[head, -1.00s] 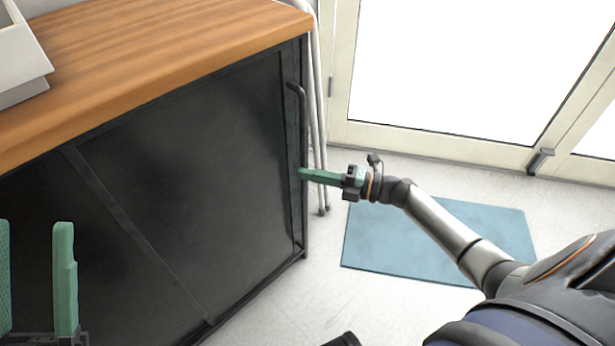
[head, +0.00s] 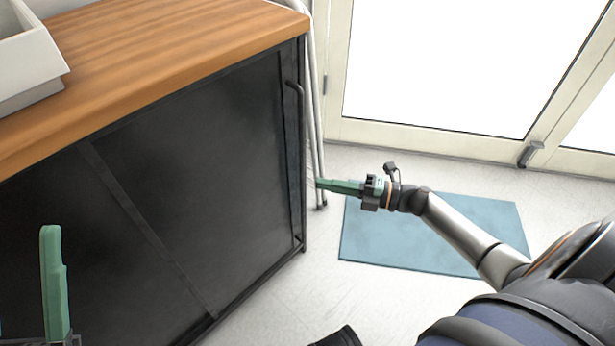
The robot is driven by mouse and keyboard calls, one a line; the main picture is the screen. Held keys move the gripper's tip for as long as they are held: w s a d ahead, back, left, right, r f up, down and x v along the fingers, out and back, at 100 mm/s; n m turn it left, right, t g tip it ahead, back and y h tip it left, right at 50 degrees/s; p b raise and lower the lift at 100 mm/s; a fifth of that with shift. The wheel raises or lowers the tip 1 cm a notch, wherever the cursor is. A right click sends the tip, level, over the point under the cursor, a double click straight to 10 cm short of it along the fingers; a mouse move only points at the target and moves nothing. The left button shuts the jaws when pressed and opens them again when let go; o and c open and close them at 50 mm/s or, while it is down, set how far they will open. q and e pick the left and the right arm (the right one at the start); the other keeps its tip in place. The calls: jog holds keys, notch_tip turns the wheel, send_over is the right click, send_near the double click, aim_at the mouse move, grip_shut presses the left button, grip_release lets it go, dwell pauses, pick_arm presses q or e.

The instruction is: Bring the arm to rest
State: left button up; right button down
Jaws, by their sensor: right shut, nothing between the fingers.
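My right gripper (head: 320,184) has green fingers, shut together with nothing between them. It points left, just right of the dark cabinet's (head: 200,170) front right edge, with a small gap to the cabinet's vertical handle (head: 300,150) as seen here. My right arm reaches in from the lower right above the floor. My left gripper (head: 25,235) is at the lower left, in front of the cabinet's dark front. One green finger stands upright in view; the other is almost wholly cut off by the picture's left edge. The fingers are apart and I see nothing held.
The cabinet has a wooden top (head: 150,60) with a white tray (head: 28,60) at its left. Thin white metal legs (head: 318,120) stand beside the cabinet. A blue mat (head: 400,245) lies under my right arm. A glazed door (head: 440,135) is behind. Pale floor around is clear.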

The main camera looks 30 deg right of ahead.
jog(key=shift+v, duration=1.65)
